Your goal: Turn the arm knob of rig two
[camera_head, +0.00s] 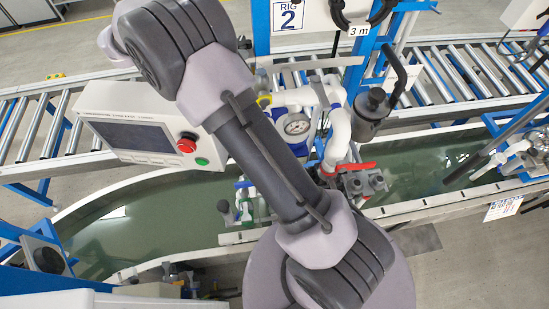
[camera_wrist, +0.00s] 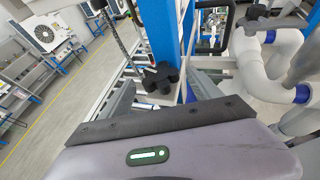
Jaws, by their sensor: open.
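Rig two carries the RIG 2 sign (camera_head: 288,15) on a blue post at the top of the head view. In the wrist view, a black star-shaped knob (camera_wrist: 160,77) sits against the blue post, just beyond my gripper (camera_wrist: 160,122). A second dark knob (camera_wrist: 254,18) is at the upper right, by the white pipes. I cannot tell for sure which is the arm knob. My gripper's pale body and dark front edge fill the bottom of the wrist view. It is open, with nothing seen in it. It is not visible in the head view.
Rig two's gauge (camera_head: 297,125), white pipe (camera_head: 338,125) and red-handled valve (camera_head: 350,167) stand over a green water channel (camera_head: 170,215). A control box (camera_head: 150,125) with a red button is left of my arm. Roller conveyors (camera_head: 470,75) run behind.

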